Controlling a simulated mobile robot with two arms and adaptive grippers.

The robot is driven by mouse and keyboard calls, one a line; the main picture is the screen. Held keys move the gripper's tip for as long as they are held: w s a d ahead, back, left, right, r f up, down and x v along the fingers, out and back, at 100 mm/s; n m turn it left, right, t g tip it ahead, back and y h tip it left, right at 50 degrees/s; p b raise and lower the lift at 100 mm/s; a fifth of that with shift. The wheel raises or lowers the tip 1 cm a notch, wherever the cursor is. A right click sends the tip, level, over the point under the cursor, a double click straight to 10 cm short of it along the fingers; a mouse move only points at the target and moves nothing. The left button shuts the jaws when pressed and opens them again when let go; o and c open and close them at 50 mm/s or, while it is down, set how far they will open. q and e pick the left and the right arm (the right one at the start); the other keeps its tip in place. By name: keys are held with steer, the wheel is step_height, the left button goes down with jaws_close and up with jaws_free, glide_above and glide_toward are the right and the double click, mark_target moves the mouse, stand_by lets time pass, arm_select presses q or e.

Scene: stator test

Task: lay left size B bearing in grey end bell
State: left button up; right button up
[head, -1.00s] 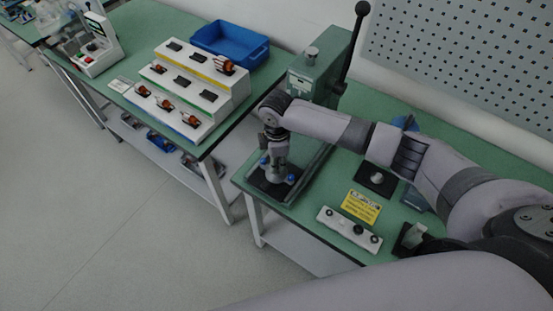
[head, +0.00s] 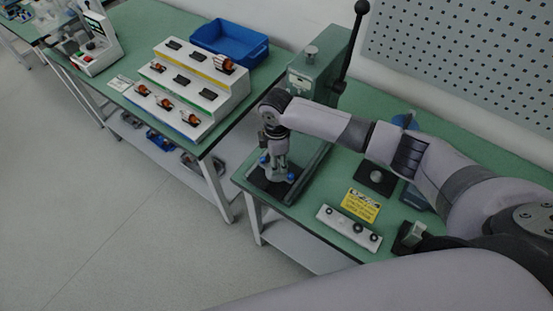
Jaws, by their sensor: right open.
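My right gripper (head: 277,168) points down over the dark base plate (head: 262,186) of the green press. Its blue-tipped fingers are apart, on either side of a small grey part (head: 277,174), which looks like the grey end bell. The gripper hides much of that part, and I cannot tell whether a bearing lies in it. A white strip holder (head: 344,229) stands on the bench to the right, with dark round pieces (head: 358,228) that look like bearings along it. I cannot read their sizes. My left gripper is not in view.
The green press (head: 316,73) with its black lever stands behind the gripper. A yellow sign (head: 360,206), a black block with a round knob (head: 376,178) and a dark fixture (head: 408,238) are to the right. A stepped white rack (head: 207,101) and blue bin (head: 229,45) occupy the other table.

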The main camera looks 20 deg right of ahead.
step_height(320, 180, up, 12)
steer(key=shift+f, duration=0.2)
steer(key=shift+s+f, duration=0.1)
stand_by(0.8)
